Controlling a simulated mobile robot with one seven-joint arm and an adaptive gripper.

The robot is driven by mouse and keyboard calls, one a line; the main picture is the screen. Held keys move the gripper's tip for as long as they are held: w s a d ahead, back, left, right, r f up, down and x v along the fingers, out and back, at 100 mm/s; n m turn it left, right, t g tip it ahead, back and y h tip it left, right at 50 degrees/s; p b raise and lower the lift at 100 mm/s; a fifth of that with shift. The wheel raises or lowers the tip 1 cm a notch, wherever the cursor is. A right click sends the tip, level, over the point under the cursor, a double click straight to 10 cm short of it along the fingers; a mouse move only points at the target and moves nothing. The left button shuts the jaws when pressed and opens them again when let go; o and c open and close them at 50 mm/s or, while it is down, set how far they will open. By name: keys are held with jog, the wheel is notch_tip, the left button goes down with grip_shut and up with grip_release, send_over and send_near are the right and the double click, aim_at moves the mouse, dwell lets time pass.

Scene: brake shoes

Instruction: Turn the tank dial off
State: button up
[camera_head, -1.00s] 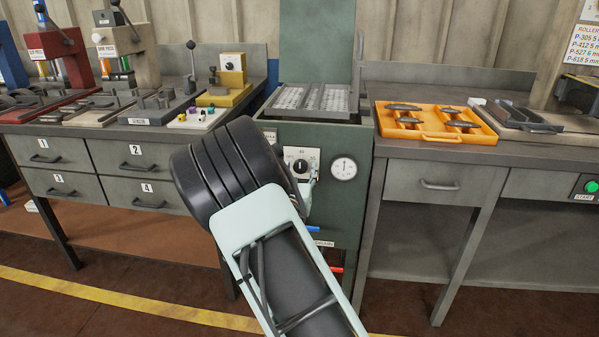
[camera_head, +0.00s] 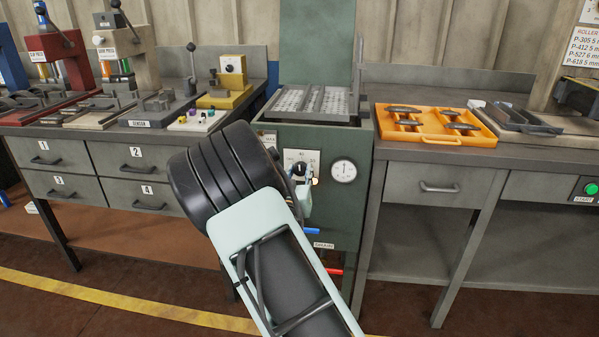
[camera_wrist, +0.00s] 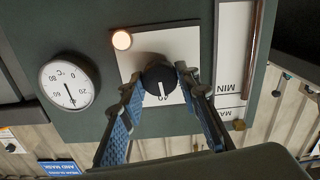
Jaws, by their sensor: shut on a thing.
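The tank dial (camera_head: 299,169) is a round black knob on a white plate on the front of the green tank (camera_head: 335,140). In the wrist view the dial (camera_wrist: 159,78) sits between my two blue-padded fingers, and its white pointer line aims at the printed 40. The wrist picture is upside down. My gripper (camera_wrist: 159,75) is shut on the dial, with a fingertip at each side. In the head view my gripper (camera_head: 304,188) is partly hidden behind my own arm. A lamp (camera_wrist: 122,40) on the plate's corner glows orange.
A round temperature gauge (camera_head: 343,170) is beside the dial plate. A blue handle (camera_head: 306,230) and a red handle (camera_head: 334,270) stick out lower on the tank. An orange tray (camera_head: 436,140) stands on the right bench.

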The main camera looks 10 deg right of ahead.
jog(key=n+p, duration=0.2)
jog(key=n, duration=0.4)
jog(key=shift+r, duration=0.1)
jog(key=n+p, duration=0.2)
jog(key=n, duration=0.2)
jog(key=shift+n, duration=0.4)
dwell(0.3)
jog(key=o, duration=1.1)
jog(key=shift+o, duration=0.2)
jog(key=v, duration=1.2)
